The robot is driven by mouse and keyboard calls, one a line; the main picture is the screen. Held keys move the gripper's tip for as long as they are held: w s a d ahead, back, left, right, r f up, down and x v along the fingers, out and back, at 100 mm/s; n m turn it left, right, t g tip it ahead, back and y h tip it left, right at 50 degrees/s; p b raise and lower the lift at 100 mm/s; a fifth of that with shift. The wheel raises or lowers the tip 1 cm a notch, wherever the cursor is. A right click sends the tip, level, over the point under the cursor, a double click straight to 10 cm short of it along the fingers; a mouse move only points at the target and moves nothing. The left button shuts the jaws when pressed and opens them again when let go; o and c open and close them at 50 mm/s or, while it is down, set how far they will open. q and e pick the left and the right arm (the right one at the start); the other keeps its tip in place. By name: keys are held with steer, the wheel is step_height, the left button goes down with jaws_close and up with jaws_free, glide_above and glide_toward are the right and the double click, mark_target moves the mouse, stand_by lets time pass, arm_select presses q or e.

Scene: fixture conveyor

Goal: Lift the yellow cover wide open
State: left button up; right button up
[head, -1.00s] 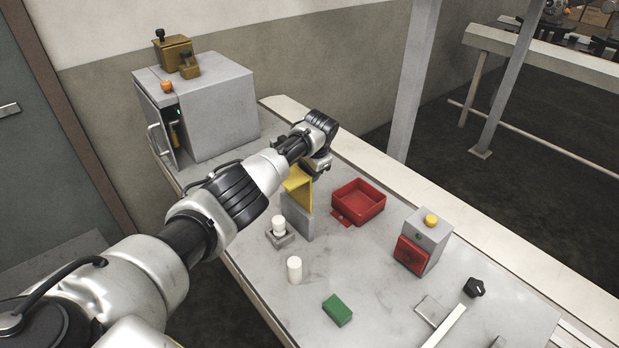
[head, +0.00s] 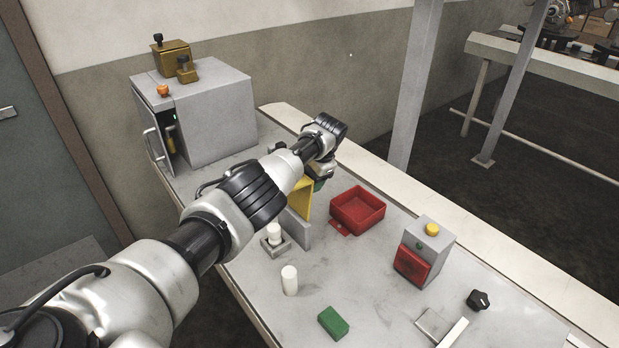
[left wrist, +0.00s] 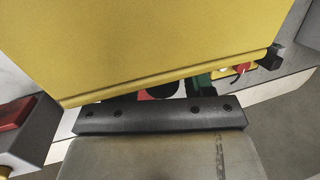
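The yellow cover (head: 302,198) stands at the top of a grey upright panel (head: 298,230) on the bench in the head view. It is partly hidden behind my left arm. In the left wrist view the yellow cover (left wrist: 150,45) fills the top as a tilted flat plate, close to the camera. A black bar with screws (left wrist: 160,116) runs along below its edge, above a grey surface. My left gripper (head: 320,182) is at the far side of the cover in the head view. Its fingers are hidden, so contact and opening cannot be told. My right gripper is not in view.
A red tray (head: 358,208) and a grey box with a yellow button (head: 432,230) stand right of the cover. White cylinders (head: 289,280) and a green block (head: 333,322) are in front. A grey cabinet (head: 215,110) stands behind left.

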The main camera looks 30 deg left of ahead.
arm_select(q)
steer(key=shift+o, duration=0.4)
steer(key=shift+r, duration=0.15)
steer(key=shift+d+r, duration=0.1)
steer(key=shift+r, duration=0.2)
steer(key=v, duration=1)
steer(key=shift+f, duration=0.15)
